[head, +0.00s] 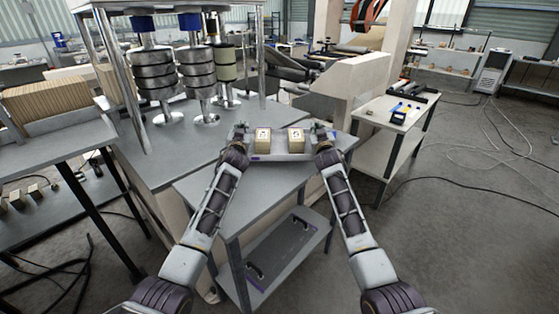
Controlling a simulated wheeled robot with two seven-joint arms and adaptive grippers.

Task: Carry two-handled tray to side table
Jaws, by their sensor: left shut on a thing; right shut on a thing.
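The two-handled tray (284,157) is in the middle of the head view, and two light wooden blocks with dark markings stand on it, a left block (263,141) and a right block (295,141). My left gripper (239,134) is shut at the tray's left end. My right gripper (325,135) is shut at its right end. The tray looks level, over or on the back part of a grey table (215,200); I cannot tell whether it touches. The handles are mostly hidden by the grippers.
A flat panel with two dark handles (290,245) lies on the table's lower shelf. Metal posts with stacked dark rollers (155,75) stand at the back left. A white table (392,120) with small coloured items stands right. Cables cross the floor at right.

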